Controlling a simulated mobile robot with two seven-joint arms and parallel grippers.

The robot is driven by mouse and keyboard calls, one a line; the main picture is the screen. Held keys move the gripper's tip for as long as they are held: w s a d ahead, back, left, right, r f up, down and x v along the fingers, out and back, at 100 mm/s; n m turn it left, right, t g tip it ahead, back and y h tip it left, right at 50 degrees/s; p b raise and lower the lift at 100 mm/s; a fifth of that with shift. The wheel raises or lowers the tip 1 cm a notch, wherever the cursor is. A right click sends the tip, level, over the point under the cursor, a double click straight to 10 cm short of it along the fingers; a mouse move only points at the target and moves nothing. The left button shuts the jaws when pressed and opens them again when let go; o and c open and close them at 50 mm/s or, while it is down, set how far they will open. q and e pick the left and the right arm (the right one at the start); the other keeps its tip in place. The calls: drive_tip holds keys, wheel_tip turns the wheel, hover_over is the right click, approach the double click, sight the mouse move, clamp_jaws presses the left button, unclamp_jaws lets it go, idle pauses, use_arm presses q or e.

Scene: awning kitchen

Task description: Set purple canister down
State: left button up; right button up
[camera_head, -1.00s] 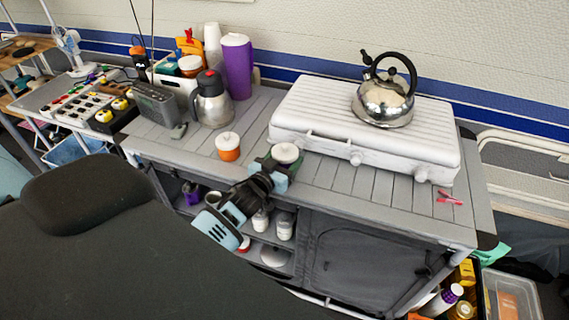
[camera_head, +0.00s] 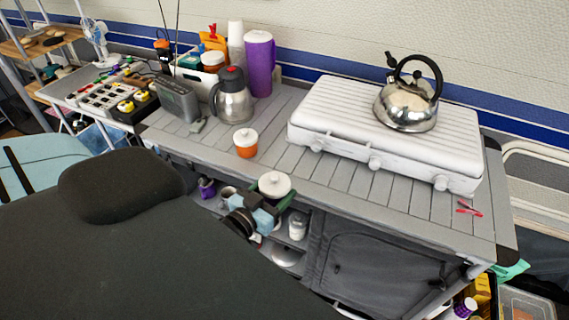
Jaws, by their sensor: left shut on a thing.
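My left gripper (camera_head: 266,195) is shut on a small canister with a round white knobbed lid (camera_head: 275,183). Its body is hidden by the fingers, so I cannot see its colour. It shows at the front edge of the grey slatted counter (camera_head: 345,180), with the shelves below behind it. I cannot tell its exact height. An orange canister with a white lid (camera_head: 246,144) stands upright on the counter behind and left of it. My right gripper is not in view.
A white stove (camera_head: 330,120) with a steel kettle (camera_head: 407,108) fills the back right. A steel jug (camera_head: 232,102) and tall purple pitcher (camera_head: 260,68) stand at the back left. Bare slats run along the counter's front. A dark chair (camera_head: 110,195) is in front.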

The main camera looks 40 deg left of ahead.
use_arm(q)
drive_tip(key=shift+s+d+r, duration=0.1)
drive_tip(key=shift+s, duration=0.35)
